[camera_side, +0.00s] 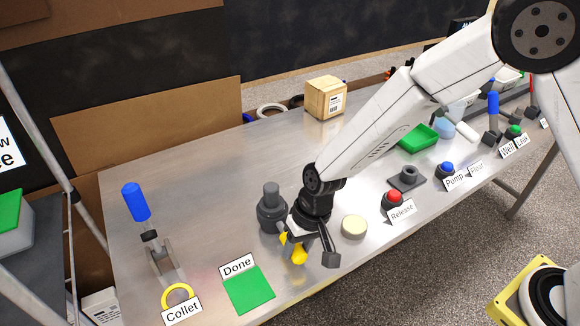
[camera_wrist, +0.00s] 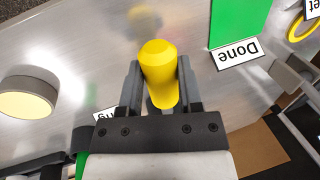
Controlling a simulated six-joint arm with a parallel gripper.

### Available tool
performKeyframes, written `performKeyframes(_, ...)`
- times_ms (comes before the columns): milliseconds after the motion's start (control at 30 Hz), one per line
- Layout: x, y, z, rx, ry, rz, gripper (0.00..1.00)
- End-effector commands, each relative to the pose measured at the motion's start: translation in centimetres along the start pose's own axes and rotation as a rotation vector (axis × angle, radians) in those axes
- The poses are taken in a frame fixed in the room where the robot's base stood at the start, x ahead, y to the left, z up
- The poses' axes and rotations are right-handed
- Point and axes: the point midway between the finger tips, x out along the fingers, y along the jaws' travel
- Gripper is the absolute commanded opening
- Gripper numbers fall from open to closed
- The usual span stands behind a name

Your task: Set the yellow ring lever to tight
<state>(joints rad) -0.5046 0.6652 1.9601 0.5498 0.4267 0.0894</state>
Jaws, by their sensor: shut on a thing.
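The yellow lever handle (camera_side: 297,254) shows under my gripper (camera_side: 306,244) in the side view, by a dark grey fitting (camera_side: 270,208). In the wrist view the rounded yellow handle (camera_wrist: 160,74) stands between the two fingers of my gripper (camera_wrist: 159,66), which is shut on it. My gripper hides the lever's base and pivot in both views. A white label (camera_wrist: 105,115) is mostly covered by my gripper, with only the letters "ng" showing. I cannot tell which setting the lever is at.
A green Done pad (camera_side: 249,290) lies left of my gripper. The Collet station (camera_side: 160,262), with a blue handle and yellow ring, stands further left. A cream disc (camera_side: 354,227) and a red Release button (camera_side: 394,199) are close on the right. A cardboard box (camera_side: 325,98) stands behind.

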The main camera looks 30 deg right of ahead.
Motion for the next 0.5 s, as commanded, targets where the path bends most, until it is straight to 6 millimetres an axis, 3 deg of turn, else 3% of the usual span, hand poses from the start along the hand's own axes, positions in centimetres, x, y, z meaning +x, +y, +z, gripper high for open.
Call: performKeyframes(500, -1.1, 4.1, -0.9, -0.359, -0.099, 0.0, 0.0)
